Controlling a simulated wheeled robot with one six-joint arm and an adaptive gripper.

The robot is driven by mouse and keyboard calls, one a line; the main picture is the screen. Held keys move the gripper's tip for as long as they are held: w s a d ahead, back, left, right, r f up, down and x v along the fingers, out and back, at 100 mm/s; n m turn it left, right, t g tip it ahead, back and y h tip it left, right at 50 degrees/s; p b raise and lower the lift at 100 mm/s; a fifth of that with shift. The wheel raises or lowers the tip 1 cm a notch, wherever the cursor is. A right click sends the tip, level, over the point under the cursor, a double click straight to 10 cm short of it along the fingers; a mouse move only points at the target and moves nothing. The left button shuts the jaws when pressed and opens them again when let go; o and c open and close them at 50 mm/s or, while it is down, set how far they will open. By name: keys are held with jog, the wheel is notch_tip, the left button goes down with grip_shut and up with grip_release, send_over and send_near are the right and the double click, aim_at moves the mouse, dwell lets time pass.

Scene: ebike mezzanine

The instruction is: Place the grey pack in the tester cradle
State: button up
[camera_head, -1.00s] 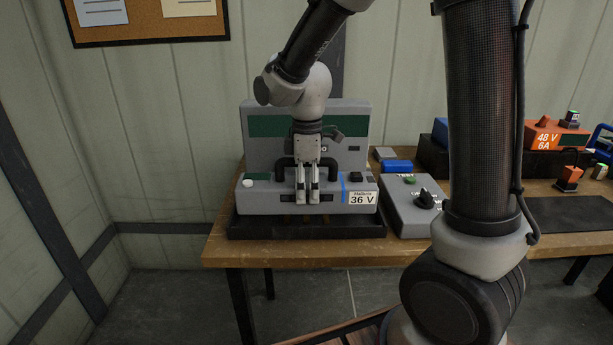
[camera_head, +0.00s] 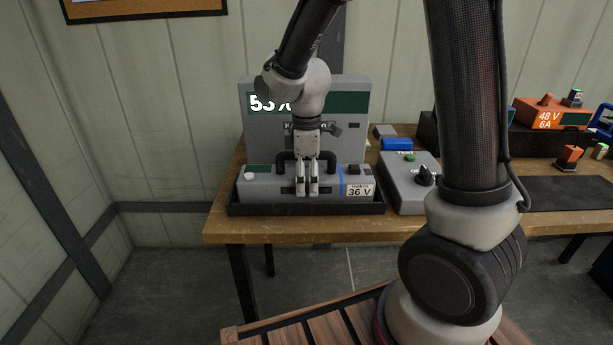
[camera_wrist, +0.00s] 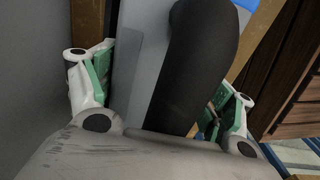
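The grey pack (camera_head: 270,184), with a blue stripe and a "36 V" label, sits level in the black tray-like cradle (camera_head: 300,211) of the grey tester (camera_head: 262,127). The tester's screen is lit and reads "53%", partly hidden by my arm. My gripper (camera_head: 307,193) points down at the pack's black handle. In the wrist view the handle (camera_wrist: 195,70) runs between the two green-padded fingers. A gap shows between the left finger and the handle, so the gripper looks open around it. The right finger is partly hidden by the handle.
A grey control box (camera_head: 405,184) with a green button and black knob stands right of the cradle, a blue block (camera_head: 397,144) behind it. An orange "48 V 6A" unit (camera_head: 548,115) and a black mat (camera_head: 570,193) are farther right. A slatted wooden surface (camera_head: 300,325) lies in front below.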

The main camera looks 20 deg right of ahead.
jog(key=shift+o, duration=1)
notch_tip(320, 180, up, 12)
jog(key=shift+f, duration=0.1)
jog(key=shift+d+r, duration=0.1)
jog(key=shift+r, duration=0.25)
jog(key=s+d+r+m+t, duration=0.2)
jog(key=s+d+m, duration=0.5)
jog(key=s, duration=0.2)
jog(key=s+d+r+m+t, duration=0.2)
jog(key=s+d+r+m, duration=0.1)
jog(key=s+d+m, duration=0.4)
jog(key=s, duration=0.3)
jog(key=shift+d, duration=0.3)
